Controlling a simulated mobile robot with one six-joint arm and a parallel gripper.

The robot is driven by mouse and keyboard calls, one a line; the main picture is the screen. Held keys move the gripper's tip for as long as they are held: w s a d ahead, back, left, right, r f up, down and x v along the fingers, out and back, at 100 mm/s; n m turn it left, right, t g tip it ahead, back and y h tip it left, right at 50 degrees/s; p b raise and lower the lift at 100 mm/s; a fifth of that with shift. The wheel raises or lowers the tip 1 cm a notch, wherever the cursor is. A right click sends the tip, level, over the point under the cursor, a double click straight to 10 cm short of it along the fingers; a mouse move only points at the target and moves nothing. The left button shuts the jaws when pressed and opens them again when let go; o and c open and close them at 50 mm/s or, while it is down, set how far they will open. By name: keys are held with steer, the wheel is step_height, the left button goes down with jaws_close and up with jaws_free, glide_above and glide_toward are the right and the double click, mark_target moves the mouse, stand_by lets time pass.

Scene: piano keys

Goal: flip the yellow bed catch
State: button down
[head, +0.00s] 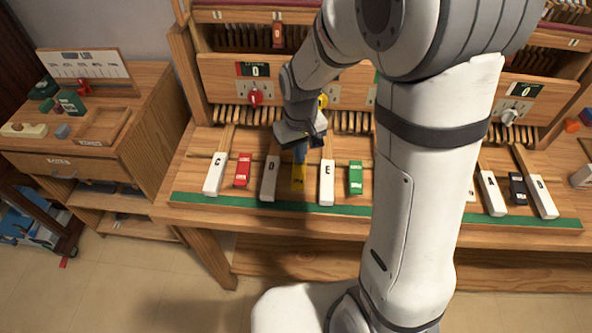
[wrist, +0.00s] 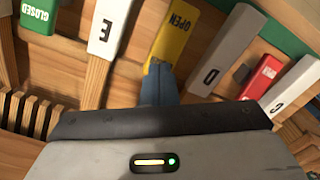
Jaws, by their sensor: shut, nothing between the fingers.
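The yellow bed catch (head: 298,181) lies between the white E key (head: 327,184) and the greyish D key (head: 269,180). In the wrist view the yellow catch (wrist: 176,38) shows the word OPEN on its face. My gripper (head: 299,160) is shut and empty, with its blue fingertips pointing down at the inner end of the catch. In the wrist view the fingertips (wrist: 159,68) overlap that end, and I cannot tell if they touch it. The gripper hides part of the catch's inner end.
A red catch (head: 243,169) and a green catch (head: 355,177) lie nearby; the green one reads CLOSED in the wrist view. The white C key (head: 215,175) is at the left. A green strip (head: 240,205) runs along the front edge. My arm covers several keys at the right.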

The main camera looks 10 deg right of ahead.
steer(key=shift+f+b, duration=0.45)
steer(key=shift+f, duration=0.25)
steer(key=shift+r, duration=0.1)
steer(key=shift+r+p, duration=2.65)
steer(key=shift+r, duration=0.9)
steer(key=shift+f, duration=0.1)
steer(key=s+d+r+m+t, duration=0.1)
steer(key=s+d+r+m, duration=0.1)
steer(key=s+d+r, duration=0.2)
steer(key=s+d+r+m+t, duration=0.1)
steer(key=s+d+r+t, duration=0.1)
steer(key=s+d+r, duration=0.2)
steer(key=s+r, duration=0.3)
steer(key=s, duration=0.4)
steer(key=shift+d+r+m, duration=0.3)
steer(key=shift+d+m, duration=0.05)
steer(key=shift+m, duration=0.05)
steer(key=shift+s, duration=0.15)
